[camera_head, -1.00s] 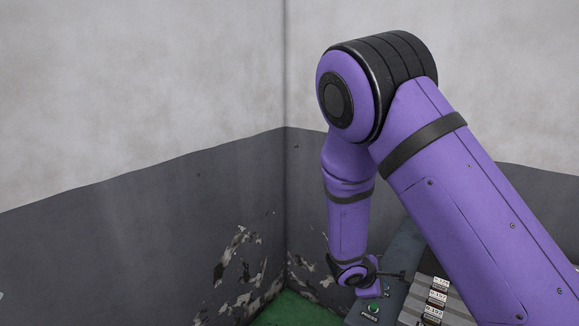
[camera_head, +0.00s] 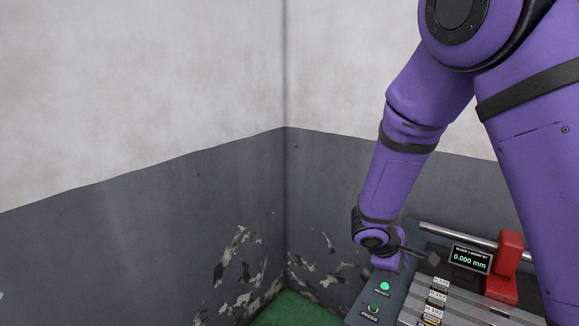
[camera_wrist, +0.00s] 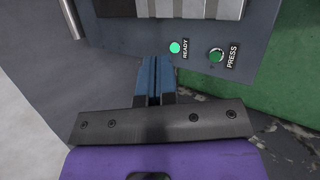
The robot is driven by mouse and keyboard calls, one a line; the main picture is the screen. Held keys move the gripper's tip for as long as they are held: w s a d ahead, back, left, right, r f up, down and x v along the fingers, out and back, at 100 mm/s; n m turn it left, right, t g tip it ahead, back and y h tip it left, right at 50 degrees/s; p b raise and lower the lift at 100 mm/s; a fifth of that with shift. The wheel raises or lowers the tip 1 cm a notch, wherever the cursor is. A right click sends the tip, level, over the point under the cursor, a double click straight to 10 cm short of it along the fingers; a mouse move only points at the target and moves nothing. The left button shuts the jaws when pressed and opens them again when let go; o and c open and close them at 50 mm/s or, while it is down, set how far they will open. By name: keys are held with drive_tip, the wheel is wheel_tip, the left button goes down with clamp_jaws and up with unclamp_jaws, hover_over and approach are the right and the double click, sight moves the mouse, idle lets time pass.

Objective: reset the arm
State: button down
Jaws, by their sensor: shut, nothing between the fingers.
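My purple arm reaches down from the upper right in the head view, over the grey hydraulic fixture (camera_head: 410,226). My gripper (camera_wrist: 154,62) shows in the wrist view with its blue fingers together and nothing between them. Its fingertips appear near the fixture's panel edge, beside the lit green READY light (camera_wrist: 175,47) and the green PRESS button (camera_wrist: 216,55). I cannot tell how high above the panel they are. In the head view the READY light (camera_head: 385,287) and PRESS button (camera_head: 374,307) lie below my wrist. My fingers are not clear there.
A display (camera_head: 470,259) reads 0.000 mm beside a red block (camera_head: 509,254) on the fixture. Several labelled small blocks (camera_head: 437,298) stand in a row on it. Grey walls meet in a corner behind, and green floor (camera_head: 287,309) shows at the left.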

drive_tip(key=s+d+r+m+y, duration=0.25)
drive_tip(key=s+r+m, duration=0.2)
drive_tip(key=r, duration=0.55)
drive_tip(key=s+r+m+t+y, duration=0.1)
drive_tip(key=s+r+m+y, duration=0.1)
drive_tip(key=s+r, duration=0.6)
drive_tip(key=s+d+r+m+t+y, duration=0.1)
drive_tip(key=s+r+m, duration=0.3)
drive_tip(key=s+r, duration=0.4)
drive_tip(key=s+y, duration=0.1)
drive_tip(key=s, duration=0.5)
drive_tip(key=shift+y, duration=0.35)
